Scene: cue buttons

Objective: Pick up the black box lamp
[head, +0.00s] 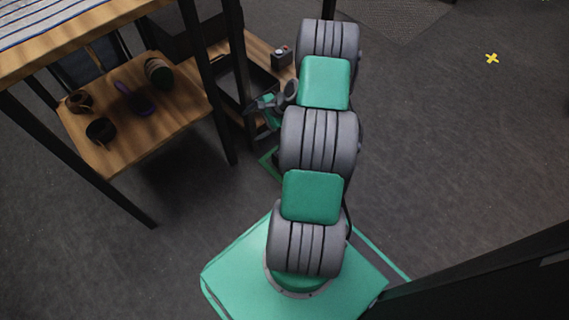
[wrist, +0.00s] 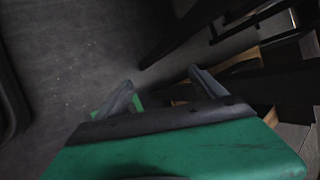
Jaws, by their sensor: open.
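I cannot make out a black box lamp with certainty. A small dark box (head: 281,56) with light and reddish marks on top sits on the low wooden shelf in the head view, beyond my gripper; it may be the lamp. My gripper (head: 262,108) is beside the front of that shelf, partly behind my arm. In the wrist view my gripper (wrist: 160,80) has its two fingers apart with nothing between them. The small box cannot be made out in the wrist view.
A black tray (head: 262,84) lies on the low shelf. A wooden table (head: 155,125) at left holds a brown cup (head: 79,101), a black bowl (head: 100,130), a purple object (head: 133,98) and a striped round object (head: 158,73). Dark posts stand near my gripper.

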